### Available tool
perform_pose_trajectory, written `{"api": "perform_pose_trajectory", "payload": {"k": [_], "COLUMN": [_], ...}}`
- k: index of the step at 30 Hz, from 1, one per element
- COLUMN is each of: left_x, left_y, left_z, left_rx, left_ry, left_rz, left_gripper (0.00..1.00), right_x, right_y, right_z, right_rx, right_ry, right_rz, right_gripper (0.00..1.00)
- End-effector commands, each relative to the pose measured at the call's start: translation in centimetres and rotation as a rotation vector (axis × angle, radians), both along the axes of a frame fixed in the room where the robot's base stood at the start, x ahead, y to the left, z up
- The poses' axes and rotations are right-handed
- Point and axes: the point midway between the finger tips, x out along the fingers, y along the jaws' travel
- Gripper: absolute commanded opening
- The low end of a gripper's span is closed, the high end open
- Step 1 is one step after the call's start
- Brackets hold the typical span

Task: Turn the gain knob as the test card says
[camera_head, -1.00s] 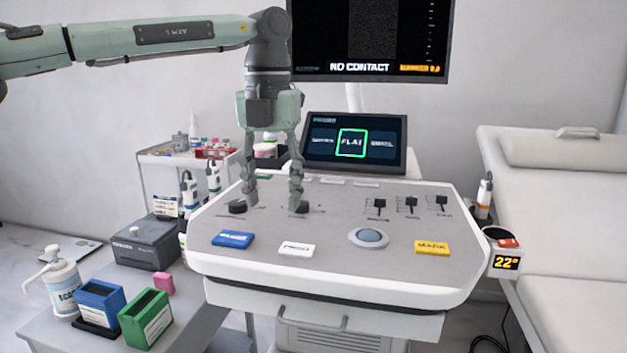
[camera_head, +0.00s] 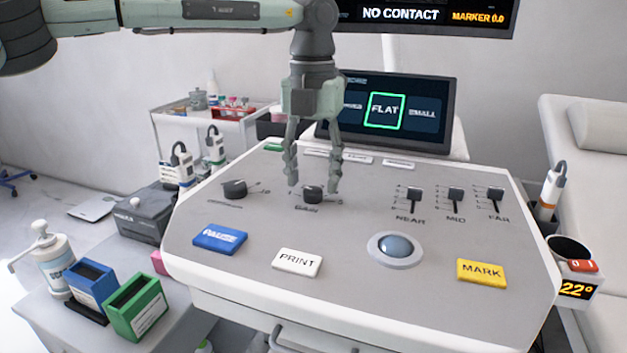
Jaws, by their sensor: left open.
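Two dark round knobs sit on the grey console top: a left knob (camera_head: 235,188) and a right knob (camera_head: 312,195). Their labels are too small to read, so I cannot tell which is the gain knob. My left gripper (camera_head: 314,190) points down, open, with its fingertips on either side of the right knob. I cannot tell whether they touch it. No card that I can read as the test card shows. My right gripper is not in view.
The console (camera_head: 430,270) has a blue PAUSE key (camera_head: 220,239), white PRINT key (camera_head: 297,262), yellow MARK key (camera_head: 481,271), trackball (camera_head: 395,247) and three sliders (camera_head: 455,200). A screen (camera_head: 385,110) showing FLAT stands behind the gripper. A bed (camera_head: 590,180) is at right.

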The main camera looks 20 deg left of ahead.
Motion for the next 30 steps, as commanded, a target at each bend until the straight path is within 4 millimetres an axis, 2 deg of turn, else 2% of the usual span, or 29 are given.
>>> {"api": "perform_pose_trajectory", "payload": {"k": [6,14,26,30], "left_x": [0.0,0.0,0.0,0.0], "left_y": [0.0,0.0,0.0,0.0], "left_z": [-1.8,-2.0,-2.0,-2.0], "left_rx": [0.0,-0.001,-0.001,-0.001], "left_ry": [0.001,0.0,0.0,0.0], "left_rz": [0.0,0.0,0.0,-0.004], "left_gripper": [0.49,0.49,0.01,0.0], "right_x": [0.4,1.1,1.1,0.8], "right_y": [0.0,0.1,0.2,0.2], "right_z": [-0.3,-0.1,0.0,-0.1], "right_rx": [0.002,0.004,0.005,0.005], "right_ry": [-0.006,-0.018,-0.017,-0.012], "right_rz": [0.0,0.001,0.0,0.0], "right_gripper": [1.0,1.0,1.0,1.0]}}
